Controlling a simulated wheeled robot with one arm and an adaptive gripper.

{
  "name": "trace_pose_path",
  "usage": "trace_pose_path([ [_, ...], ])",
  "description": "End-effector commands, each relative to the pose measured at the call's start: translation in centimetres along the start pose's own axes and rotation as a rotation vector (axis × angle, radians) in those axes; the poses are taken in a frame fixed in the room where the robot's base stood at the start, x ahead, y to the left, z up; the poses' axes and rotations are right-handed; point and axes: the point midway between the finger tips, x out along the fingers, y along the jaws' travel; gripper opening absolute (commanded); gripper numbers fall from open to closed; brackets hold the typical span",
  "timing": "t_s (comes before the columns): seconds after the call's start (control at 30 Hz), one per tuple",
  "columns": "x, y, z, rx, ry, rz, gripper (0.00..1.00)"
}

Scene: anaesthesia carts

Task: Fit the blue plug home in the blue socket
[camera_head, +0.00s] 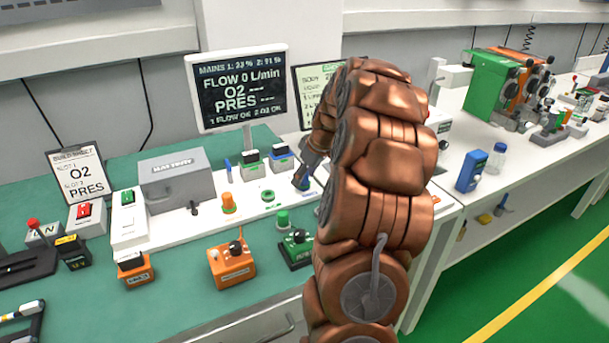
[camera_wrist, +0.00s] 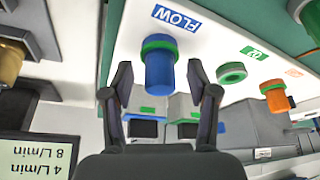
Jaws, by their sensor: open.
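The blue plug (camera_wrist: 159,75) stands at the blue FLOW label (camera_wrist: 175,18) on the white panel in the wrist view. A green ring encircles it. The blue socket itself is hidden under the plug, and I cannot tell how deep the plug sits. My gripper (camera_wrist: 160,78) is open, with one finger on each side of the plug and a visible gap on both sides. In the head view my gripper (camera_head: 303,178) is over the right part of the panel, and my arm hides much of that area.
An empty green socket (camera_wrist: 232,73) and an orange plug (camera_wrist: 277,97) stand beside the blue plug. The orange plug also shows in the head view (camera_head: 228,202). A monitor (camera_head: 240,88) stands behind the panel. Orange (camera_head: 231,263) and green (camera_head: 295,249) blocks stand in front.

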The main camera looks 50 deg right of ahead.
Motion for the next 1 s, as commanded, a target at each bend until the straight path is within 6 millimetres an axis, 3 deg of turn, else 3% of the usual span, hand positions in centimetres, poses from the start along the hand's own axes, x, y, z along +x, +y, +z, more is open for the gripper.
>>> trace_pose_path([
  [0.27, -1.9, 0.1, -0.1, 0.000, 0.005, 0.005, 0.59],
  [0.73, -10.2, 0.1, -0.1, -0.001, 0.003, 0.003, 0.59],
  [1.0, -12.0, 0.0, 0.0, -0.001, 0.001, 0.002, 0.59],
])
